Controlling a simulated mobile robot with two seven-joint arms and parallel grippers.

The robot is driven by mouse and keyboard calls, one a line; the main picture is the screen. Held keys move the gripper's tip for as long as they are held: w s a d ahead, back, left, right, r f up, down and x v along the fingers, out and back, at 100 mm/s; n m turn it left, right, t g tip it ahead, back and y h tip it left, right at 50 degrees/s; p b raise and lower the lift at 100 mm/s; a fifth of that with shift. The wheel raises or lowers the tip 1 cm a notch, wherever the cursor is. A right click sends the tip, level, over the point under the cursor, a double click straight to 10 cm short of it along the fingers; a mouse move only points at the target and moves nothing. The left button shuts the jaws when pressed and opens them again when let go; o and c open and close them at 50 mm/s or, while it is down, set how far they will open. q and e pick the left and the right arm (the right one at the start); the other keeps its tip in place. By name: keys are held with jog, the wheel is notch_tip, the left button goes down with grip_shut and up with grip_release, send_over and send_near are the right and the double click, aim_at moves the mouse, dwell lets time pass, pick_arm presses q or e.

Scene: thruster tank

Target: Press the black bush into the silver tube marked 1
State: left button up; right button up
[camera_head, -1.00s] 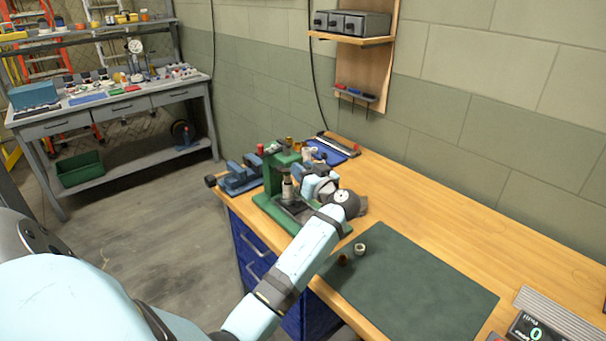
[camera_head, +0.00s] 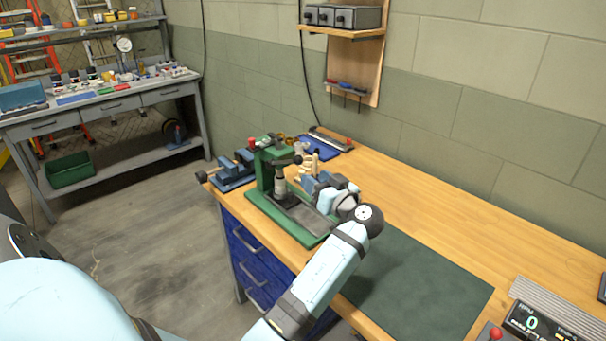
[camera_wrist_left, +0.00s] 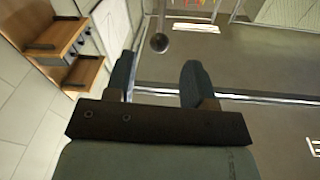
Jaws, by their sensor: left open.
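The green press (camera_head: 264,172) stands at the far end of the wooden bench. A silver tube (camera_head: 280,187) stands upright under its ram; I cannot read any number on it. I cannot pick out the black bush. My left gripper (camera_head: 308,184) is just right of the press, apart from the tube. In the left wrist view its two dark fingers (camera_wrist_left: 158,72) are open with nothing between them. A dark ball knob on a rod (camera_wrist_left: 159,42) shows just beyond the fingertips, seemingly the press lever's end. My right gripper is not in view.
A dark green mat (camera_head: 425,285) lies on the bench, partly behind my left arm. A blue vise (camera_head: 235,170) sits left of the press and a blue tray (camera_head: 318,148) behind it. A display box (camera_head: 535,322) is at the right. The bench's middle is clear.

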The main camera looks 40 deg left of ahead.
pick_arm(q)
jog(key=v, duration=0.4)
jog(key=shift+s+d+f+b, duration=0.1)
jog(key=shift+d+b, duration=0.25)
jog(key=shift+d, duration=0.05)
